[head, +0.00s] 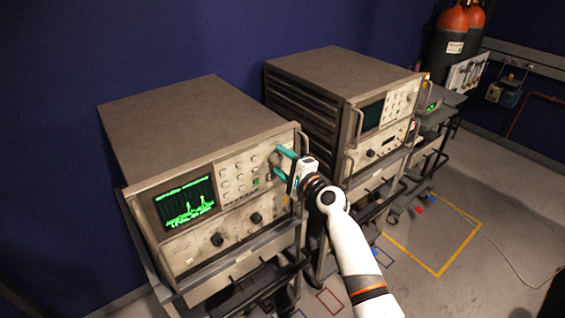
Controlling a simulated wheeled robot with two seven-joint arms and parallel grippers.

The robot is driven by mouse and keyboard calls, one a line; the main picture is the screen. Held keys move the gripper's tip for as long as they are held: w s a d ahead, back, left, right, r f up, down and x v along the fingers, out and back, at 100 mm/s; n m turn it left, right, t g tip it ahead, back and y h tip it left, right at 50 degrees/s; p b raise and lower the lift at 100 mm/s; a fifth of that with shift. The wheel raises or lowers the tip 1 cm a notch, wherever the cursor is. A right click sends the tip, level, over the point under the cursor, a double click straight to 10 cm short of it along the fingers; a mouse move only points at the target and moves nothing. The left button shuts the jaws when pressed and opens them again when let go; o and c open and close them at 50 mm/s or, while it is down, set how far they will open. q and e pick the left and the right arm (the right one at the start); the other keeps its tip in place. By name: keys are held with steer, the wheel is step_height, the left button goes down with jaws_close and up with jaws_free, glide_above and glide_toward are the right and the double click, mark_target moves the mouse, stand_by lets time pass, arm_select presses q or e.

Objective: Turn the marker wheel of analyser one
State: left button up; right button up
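The left analyser (205,115) is a beige bench instrument with a lit screen (185,203) showing a green trace. I take it as analyser one; I cannot read a label. My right gripper (276,161) is at the upper right of its front panel. Its two teal fingers are spread apart, one above the other, with their tips close to the panel. The marker wheel seems to lie between or behind the fingertips. I cannot make it out clearly, nor tell whether the fingers touch it. My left gripper is not in view.
A second analyser (335,68) with a dark screen (372,115) stands to the right. Both instruments rest on carts with dark handles. Gas cylinders (449,40) stand at the back right. The floor at right is mostly clear, with yellow tape (437,275) and a cable.

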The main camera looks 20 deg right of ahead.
steer(key=b+v, duration=0.2)
steer(key=v, duration=1)
stand_by(0.4)
